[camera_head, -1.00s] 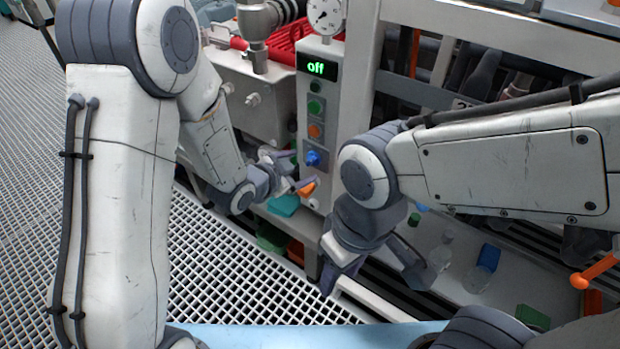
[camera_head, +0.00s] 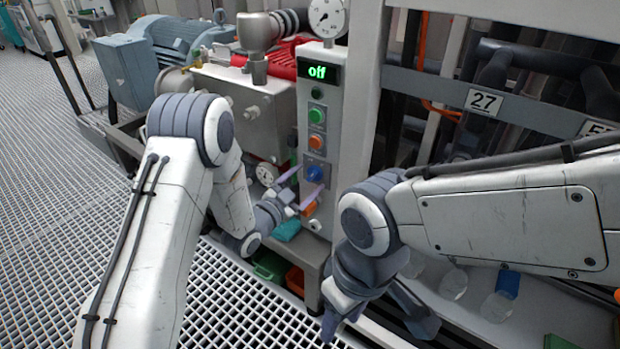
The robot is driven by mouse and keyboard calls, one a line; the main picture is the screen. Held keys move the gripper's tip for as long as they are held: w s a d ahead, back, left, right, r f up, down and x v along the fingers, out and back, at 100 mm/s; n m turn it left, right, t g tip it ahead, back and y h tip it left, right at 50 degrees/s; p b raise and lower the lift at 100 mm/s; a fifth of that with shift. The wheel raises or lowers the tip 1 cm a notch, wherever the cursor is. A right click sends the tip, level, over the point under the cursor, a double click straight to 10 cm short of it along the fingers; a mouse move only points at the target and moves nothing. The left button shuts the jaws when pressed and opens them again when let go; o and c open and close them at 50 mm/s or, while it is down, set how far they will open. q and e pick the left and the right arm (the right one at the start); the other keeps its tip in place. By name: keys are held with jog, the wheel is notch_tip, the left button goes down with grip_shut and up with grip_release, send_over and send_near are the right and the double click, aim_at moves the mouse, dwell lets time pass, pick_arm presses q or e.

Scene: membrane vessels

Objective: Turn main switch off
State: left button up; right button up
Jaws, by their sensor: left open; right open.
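A grey control panel (camera_head: 336,120) stands upright at the centre. Its display (camera_head: 318,72) reads "off" in green. Below it are a green button (camera_head: 317,115), an orange button (camera_head: 317,142) and a blue knob (camera_head: 315,174), which appears to be the main switch. My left gripper (camera_head: 302,187) is open at the lower left of the blue knob, its fingers pointing towards the panel. I cannot tell whether a finger touches the knob. An orange part (camera_head: 309,209) shows just below the fingers. My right gripper (camera_head: 377,322) is open and empty, low in front of the panel.
A pressure gauge (camera_head: 327,15) sits above the panel. A blue-grey motor (camera_head: 150,65) is at the left back. Clear bottles (camera_head: 497,306) lie in a tray at lower right. A frame post (camera_head: 368,90) stands right of the panel. Grating floor is free at left.

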pick_arm(q)
jog(key=shift+x, duration=1.15)
grip_shut()
jog(key=shift+a+n, duration=0.1)
jog(key=shift+n, duration=0.2)
jog(key=n, duration=0.3)
jog(key=n+p, duration=0.1)
jog(key=n, duration=0.1)
jog(key=shift+w+a+r+n, duration=0.1)
jog(key=shift+w+a+n, duration=0.05)
jog(key=shift+a+n, duration=0.15)
jog(key=n, duration=0.2)
jog(key=n+p, duration=0.1)
jog(key=n, duration=0.2)
jog(key=shift+w+a+n, duration=0.2)
jog(key=shift+n, duration=0.1)
